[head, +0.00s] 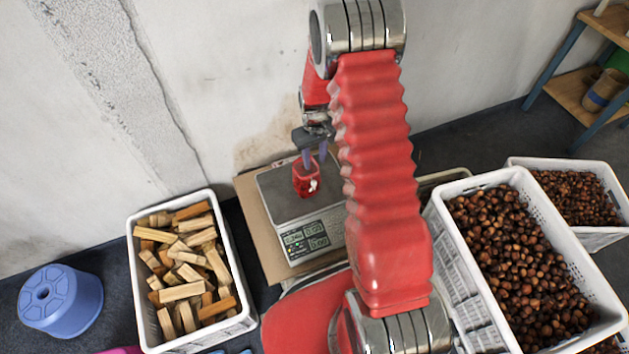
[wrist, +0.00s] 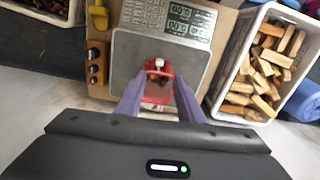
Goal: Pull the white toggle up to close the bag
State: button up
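A small red mesh bag (head: 305,182) with brown chestnuts in it sits on the grey pan of the scale (head: 285,192). In the wrist view the bag (wrist: 158,92) shows between my fingers. The white toggle (head: 313,186) is at the bag's side facing the scale's display; it also shows in the wrist view (wrist: 159,62). My gripper (head: 314,160) points down at the bag from the wall side. In the wrist view its two purple fingers (wrist: 159,80) are apart, with nothing held. I cannot tell whether the fingers touch the bag.
The scale stands on a cardboard sheet (head: 252,215). A white crate of wood pieces (head: 140,270) is to the left, with a blue stool (head: 62,300) beyond it. White crates of chestnuts (head: 455,255) stand to the right. The wall is close behind the scale.

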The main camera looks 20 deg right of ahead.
aim_at(314, 183)
notch_tip(314, 183, down, 13)
jog(key=shift+f, duration=0.1)
dwell(0.6)
jog(key=shift+c, duration=0.6)
grip_shut()
